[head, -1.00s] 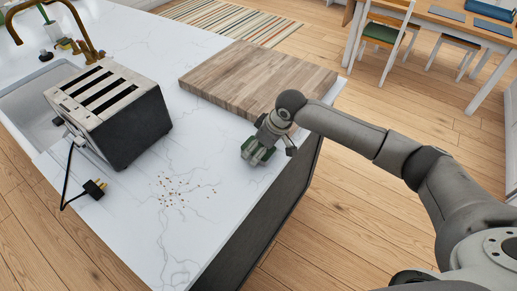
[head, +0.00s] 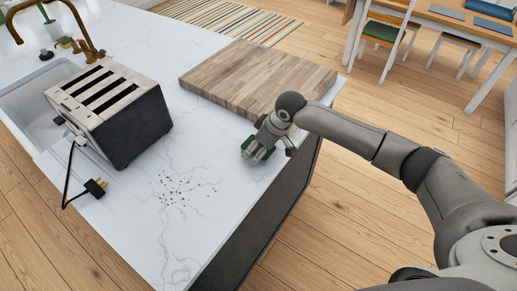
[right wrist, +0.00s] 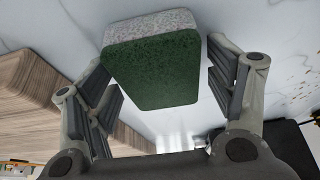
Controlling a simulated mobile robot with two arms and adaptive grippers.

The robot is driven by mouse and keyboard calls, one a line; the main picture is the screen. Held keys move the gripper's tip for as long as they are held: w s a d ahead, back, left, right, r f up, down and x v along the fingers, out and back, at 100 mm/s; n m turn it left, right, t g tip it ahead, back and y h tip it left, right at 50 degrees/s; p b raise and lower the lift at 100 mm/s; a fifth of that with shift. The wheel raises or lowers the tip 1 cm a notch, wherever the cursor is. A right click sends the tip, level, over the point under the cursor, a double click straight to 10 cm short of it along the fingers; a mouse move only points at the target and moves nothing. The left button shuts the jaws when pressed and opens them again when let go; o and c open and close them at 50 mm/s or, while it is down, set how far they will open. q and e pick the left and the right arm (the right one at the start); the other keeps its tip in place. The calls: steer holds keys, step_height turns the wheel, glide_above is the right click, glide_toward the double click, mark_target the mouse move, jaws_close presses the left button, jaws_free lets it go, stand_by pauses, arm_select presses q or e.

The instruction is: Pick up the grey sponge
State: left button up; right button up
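The sponge (right wrist: 155,65) shows in the right wrist view as a block with a dark green face and a speckled grey side. It lies on the white marble counter. My right gripper (right wrist: 160,85) is open, with one finger on each side of the sponge and gaps visible between pads and sponge. In the head view my right gripper (head: 260,150) is low over the counter near its right edge, and the sponge (head: 250,147) shows only as a dark green bit, mostly hidden behind the fingers. My left gripper is in neither view.
A wooden cutting board (head: 255,80) lies just behind my right gripper. A toaster (head: 112,112) stands at the left, with its cord and plug (head: 95,188) on the counter. Crumbs (head: 180,190) lie in the middle. The counter's right edge is close to the gripper.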

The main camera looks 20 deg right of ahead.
mark_target(260, 147)
steer(key=c, duration=0.4)
steer(key=shift+c, duration=0.2)
steer(key=shift+r+b, duration=0.3)
steer(key=shift+b, duration=0.25)
step_height(260, 147, up, 3)
steer(key=shift+w+f+b, duration=0.1)
steer(key=shift+b, duration=0.7)
steer(key=s+a+r+b, duration=0.1)
steer(key=s+a+r, duration=0.1)
steer(key=a+r, duration=0.3)
steer(key=s+a+r+b, duration=0.2)
steer(key=a+r, duration=0.3)
steer(key=a, duration=0.3)
steer(key=shift+s+a, duration=0.15)
steer(key=shift+s, duration=0.1)
steer(key=shift+c, duration=0.2)
